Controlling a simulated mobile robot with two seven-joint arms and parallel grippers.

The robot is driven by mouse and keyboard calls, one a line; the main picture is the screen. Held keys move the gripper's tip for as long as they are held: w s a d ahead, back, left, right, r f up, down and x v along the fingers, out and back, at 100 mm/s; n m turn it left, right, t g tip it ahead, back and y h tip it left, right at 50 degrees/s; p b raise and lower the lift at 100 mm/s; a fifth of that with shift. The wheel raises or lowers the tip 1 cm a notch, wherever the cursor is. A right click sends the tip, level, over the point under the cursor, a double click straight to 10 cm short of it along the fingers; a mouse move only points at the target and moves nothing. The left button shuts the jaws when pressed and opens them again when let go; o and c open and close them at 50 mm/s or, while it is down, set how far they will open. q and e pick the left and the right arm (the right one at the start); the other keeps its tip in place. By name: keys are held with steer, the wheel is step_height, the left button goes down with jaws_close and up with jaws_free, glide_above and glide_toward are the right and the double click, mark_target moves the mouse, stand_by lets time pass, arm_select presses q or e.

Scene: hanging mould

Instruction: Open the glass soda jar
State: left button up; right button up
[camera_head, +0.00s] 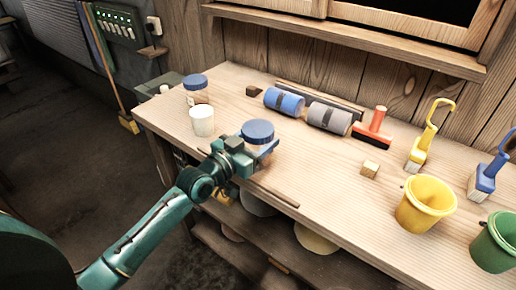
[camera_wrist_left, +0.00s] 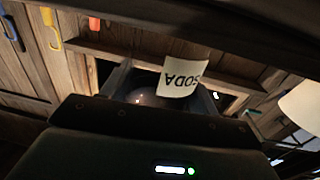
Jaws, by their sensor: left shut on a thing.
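The glass soda jar with a blue lid (camera_head: 257,131) stands on the workbench near its front edge, and the lid sits on top. My left gripper (camera_head: 256,152) reaches it from the front left and is shut on the jar's body, below the lid. In the left wrist view the SODA label (camera_wrist_left: 182,78) shows upside down on the jar between the fingers. The jar looks upright. My right gripper is in neither view.
A second blue-lidded jar (camera_head: 195,90) and a white cup (camera_head: 202,121) stand left of the soda jar. The bench's front middle is clear.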

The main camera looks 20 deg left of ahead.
arm_select(q)
step_height(320, 180, up, 10)
steer(key=shift+r+p, duration=0.1)
steer(key=shift+p, duration=0.3)
steer(key=shift+c, duration=0.2)
steer(key=o, duration=0.6)
steer(key=c, duration=0.8)
steer(key=shift+s+f, duration=0.3)
steer(key=shift+f, duration=0.15)
steer(key=shift+c, duration=0.2)
steer(key=s+f+n+y, duration=0.1)
steer(key=s+f, duration=0.1)
steer(key=s+f+t+y, duration=0.1)
steer(key=s+f, duration=0.1)
steer(key=s, duration=0.1)
steer(key=shift+a+f+n+y, duration=0.1)
steer(key=shift+a+n+y, duration=0.05)
steer(key=shift+n+y, duration=0.25)
steer(key=n+y+p, duration=0.1)
steer(key=n+y, duration=0.2)
steer(key=y, duration=0.2)
glide_toward(249, 137)
steer(key=shift+s+a+f+t, duration=0.3)
steer(key=shift+s+a+f, duration=0.65)
steer(key=shift+s+a, duration=0.3)
